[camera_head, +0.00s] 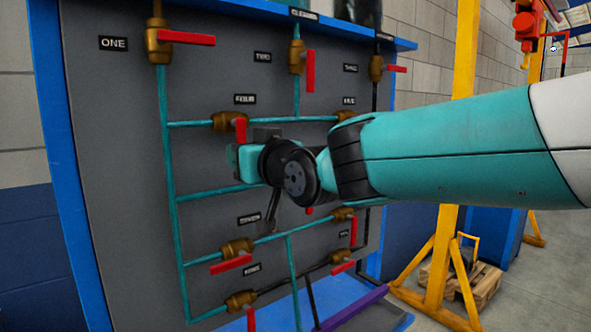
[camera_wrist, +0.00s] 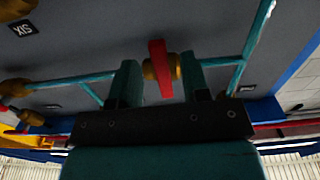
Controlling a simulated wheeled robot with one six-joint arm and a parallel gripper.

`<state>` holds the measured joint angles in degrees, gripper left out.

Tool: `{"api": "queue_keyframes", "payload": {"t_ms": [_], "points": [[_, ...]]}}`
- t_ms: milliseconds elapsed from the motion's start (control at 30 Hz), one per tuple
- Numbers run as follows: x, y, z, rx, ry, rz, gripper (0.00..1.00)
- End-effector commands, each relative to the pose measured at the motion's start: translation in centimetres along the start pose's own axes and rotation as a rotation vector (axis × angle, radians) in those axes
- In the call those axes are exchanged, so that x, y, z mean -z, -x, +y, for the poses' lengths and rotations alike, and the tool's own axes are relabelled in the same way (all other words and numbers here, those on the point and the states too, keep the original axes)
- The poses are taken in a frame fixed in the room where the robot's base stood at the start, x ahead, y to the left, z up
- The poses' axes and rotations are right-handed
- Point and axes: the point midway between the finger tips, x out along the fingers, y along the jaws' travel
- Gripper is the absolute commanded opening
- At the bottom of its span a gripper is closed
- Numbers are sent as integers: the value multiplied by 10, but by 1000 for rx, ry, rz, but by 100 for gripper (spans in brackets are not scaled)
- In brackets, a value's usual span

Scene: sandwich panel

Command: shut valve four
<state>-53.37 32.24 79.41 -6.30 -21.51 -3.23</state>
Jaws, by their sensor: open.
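Valve four (camera_head: 226,122) is a brass body on a horizontal teal pipe near the panel's left, under its label FOUR (camera_head: 244,99). Its red handle (camera_head: 240,130) points down, across the pipe, and its lower end is partly hidden by my gripper. My gripper (camera_head: 238,157) is right at this handle. In the wrist view, which is upside down, the red handle (camera_wrist: 160,68) stands between the two teal fingers of my gripper (camera_wrist: 160,80). A gap shows on both sides of it. The fingers are open, and I cannot see them touching the handle.
Valves one (camera_head: 159,40), two (camera_head: 297,57) and three (camera_head: 376,67) are above. Valve five's label (camera_head: 349,101) is to the right, its valve mostly behind my arm. Several more red-handled valves are below. A yellow frame (camera_head: 440,240) stands right of the panel.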

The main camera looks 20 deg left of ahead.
Motion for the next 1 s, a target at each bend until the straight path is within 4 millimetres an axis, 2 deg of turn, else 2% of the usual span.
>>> {"api": "queue_keyframes", "payload": {"t_ms": [300,500,700,1000], "points": [[-2,81,1,-2,2,3,43],[-2,124,0,-1,1,3,43],[-1,146,1,-2,2,1,43],[0,149,0,-1,2,1,43]]}}
